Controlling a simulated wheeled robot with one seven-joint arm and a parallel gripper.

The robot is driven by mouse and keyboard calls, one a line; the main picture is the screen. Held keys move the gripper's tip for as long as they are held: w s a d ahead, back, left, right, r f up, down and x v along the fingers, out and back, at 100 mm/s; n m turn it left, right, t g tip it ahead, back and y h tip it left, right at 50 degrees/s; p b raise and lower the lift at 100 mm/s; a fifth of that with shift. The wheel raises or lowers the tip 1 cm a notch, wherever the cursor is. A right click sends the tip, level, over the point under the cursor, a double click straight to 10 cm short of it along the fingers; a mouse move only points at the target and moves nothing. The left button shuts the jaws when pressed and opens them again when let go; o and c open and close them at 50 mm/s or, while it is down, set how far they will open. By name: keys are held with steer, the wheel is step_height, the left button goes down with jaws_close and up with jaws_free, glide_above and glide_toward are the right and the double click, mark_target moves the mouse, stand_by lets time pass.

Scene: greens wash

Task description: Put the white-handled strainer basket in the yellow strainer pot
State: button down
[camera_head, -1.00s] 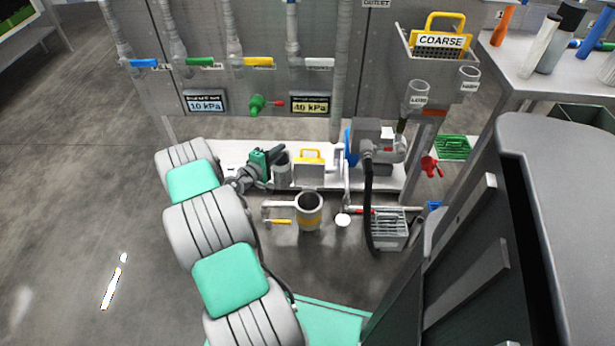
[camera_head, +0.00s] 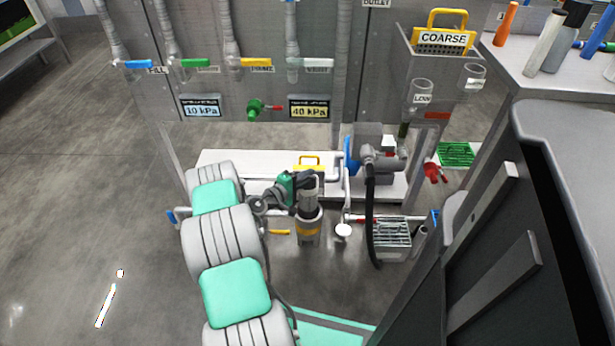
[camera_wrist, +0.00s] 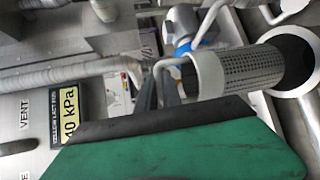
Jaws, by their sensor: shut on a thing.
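My gripper (camera_head: 312,180) is shut on the white-handled strainer basket (camera_head: 308,200). The basket is a perforated metal cylinder, clear in the wrist view (camera_wrist: 240,70), with a pale rim and a white loop handle (camera_wrist: 162,68) between my fingers. In the head view it hangs about upright over the yellow strainer pot (camera_head: 307,236), a grey cylinder with a yellow band. In the wrist view the basket's far end overlaps the pot's open mouth (camera_wrist: 293,58). I cannot tell whether that end is above the rim or just inside it.
A white bench (camera_head: 235,160) stands behind the pot, with a yellow-handled item (camera_head: 308,160) on it. A blue-and-grey pump (camera_head: 370,150) and black hose (camera_head: 369,220) stand to the right. A grey crate (camera_head: 392,236) is at the pot's right. Floor at left is clear.

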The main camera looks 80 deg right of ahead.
mark_target(302, 207)
step_height(302, 207, down, 14)
steer(key=b, duration=1.3)
steer(key=shift+f, duration=1.6)
steer(key=c, duration=1.4)
jaws_free()
steer(key=shift+c, duration=0.2)
